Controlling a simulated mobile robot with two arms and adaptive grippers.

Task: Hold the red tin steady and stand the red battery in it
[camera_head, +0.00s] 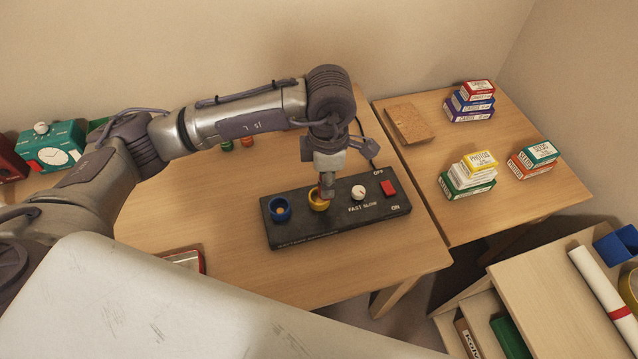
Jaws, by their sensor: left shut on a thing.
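My left gripper (326,190) points down over the black panel (293,235), at the right side of its yellow ring (315,204). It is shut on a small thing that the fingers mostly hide. A little red shows between them, so it looks like the red battery, its lower end at the yellow ring. A red-rimmed tin (203,262) lies at the desk's front left, mostly hidden by my own body. A small red piece (247,142) and a small green piece (227,146) are behind my arm. My right gripper is out of view.
The panel has a blue ring (280,209), a white knob (358,192) and a red switch (388,188). The right table (520,195) bears stacked small boxes and a brown block (410,123). The desk before the panel is clear.

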